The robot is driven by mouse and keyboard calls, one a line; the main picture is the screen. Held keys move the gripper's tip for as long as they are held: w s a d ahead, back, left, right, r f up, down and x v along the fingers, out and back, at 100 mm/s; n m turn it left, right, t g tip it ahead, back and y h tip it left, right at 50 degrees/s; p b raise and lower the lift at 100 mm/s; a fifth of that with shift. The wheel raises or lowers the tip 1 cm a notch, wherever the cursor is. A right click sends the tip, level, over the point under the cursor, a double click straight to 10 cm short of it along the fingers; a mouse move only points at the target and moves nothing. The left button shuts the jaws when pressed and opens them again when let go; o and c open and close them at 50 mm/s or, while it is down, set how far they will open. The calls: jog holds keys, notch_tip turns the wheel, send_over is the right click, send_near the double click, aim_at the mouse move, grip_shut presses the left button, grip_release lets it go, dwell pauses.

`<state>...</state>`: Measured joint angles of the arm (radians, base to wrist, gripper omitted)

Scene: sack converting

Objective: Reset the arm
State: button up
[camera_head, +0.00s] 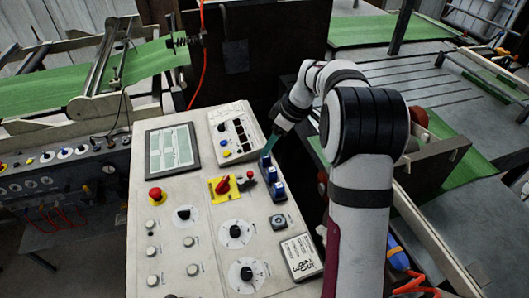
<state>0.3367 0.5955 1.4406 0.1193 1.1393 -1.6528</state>
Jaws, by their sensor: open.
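My arm rises from the lower right and bends over to the left in the head view. My gripper (272,145) is small in the picture, pointing down at the right edge of the control panel (205,265). Its fingertips are close to the upper end of a row of blue switches (272,178); I cannot tell whether they touch. It is open, and nothing shows between its fingers.
The panel carries a screen (172,150), a red mushroom button (155,194), a red rotary switch on a yellow plate (223,186), several knobs and a white label plate (300,257). Machines with green sheet (95,82) stand behind. Orange-blue pliers (398,258) lie right of my arm.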

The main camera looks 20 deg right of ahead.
jog(key=shift+d+r, duration=0.1)
jog(key=shift+r, duration=0.1)
jog(key=s+a+r+m+g, duration=0.1)
jog(key=s+a+r+m, duration=0.2)
jog(key=s+a, duration=0.35)
jog(key=s+a+r+m+g, duration=0.1)
jog(key=s+a+r+m, duration=0.2)
jog(key=s, duration=0.7)
jog(key=s+a+f+m, duration=0.1)
jog(key=s+m, duration=0.3)
jog(key=s, duration=0.6)
jog(key=s+a+f+m+g+h, duration=0.1)
jog(key=s+m, duration=0.3)
jog(key=s, duration=0.6)
jog(key=shift+a+f+m, duration=0.3)
jog(key=shift+a+f, duration=0.25)
jog(key=shift+w, duration=0.1)
